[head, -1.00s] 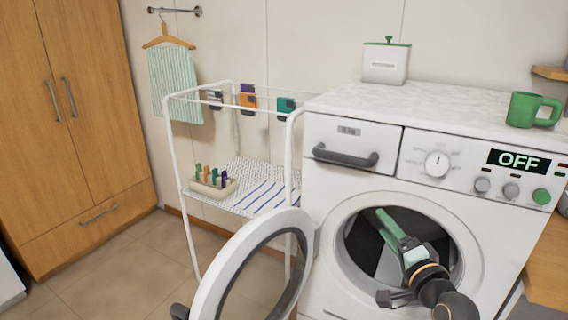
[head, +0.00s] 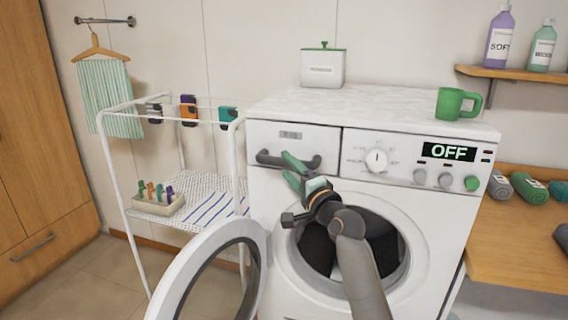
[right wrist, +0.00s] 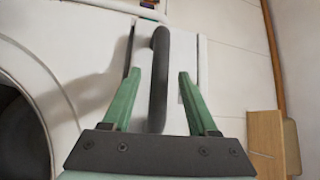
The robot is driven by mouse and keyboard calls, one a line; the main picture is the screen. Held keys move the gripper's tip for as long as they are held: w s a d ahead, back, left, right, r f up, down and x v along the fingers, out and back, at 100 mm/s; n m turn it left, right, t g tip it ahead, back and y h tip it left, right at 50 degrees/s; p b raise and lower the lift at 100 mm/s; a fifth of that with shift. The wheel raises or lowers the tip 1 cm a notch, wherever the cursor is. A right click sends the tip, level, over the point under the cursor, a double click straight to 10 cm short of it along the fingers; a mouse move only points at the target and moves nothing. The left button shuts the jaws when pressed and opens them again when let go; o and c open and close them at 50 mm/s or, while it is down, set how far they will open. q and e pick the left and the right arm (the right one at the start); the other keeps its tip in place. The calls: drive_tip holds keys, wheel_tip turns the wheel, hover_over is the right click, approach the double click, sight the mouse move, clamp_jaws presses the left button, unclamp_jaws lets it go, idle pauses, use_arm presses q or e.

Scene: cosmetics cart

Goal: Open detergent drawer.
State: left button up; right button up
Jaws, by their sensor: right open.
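The detergent drawer (head: 313,136) is closed at the upper left of the white washing machine's front. Its dark bar handle (head: 270,158) runs across the drawer front. My right gripper (head: 291,168) is in front of the handle's right half in the head view. In the right wrist view its green fingers (right wrist: 158,92) are open, one on each side of the handle (right wrist: 160,75). I cannot tell whether either finger touches the handle. My left gripper is not in view.
The round washer door (head: 215,270) stands open at the left, below the drawer. A drying rack (head: 240,180) stands left of the machine. A green mug (head: 450,103) and a white canister (head: 322,69) are on the machine top (head: 390,104).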

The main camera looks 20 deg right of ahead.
drive_tip(key=shift+x, duration=1.45)
clamp_jaws()
idle(0.5)
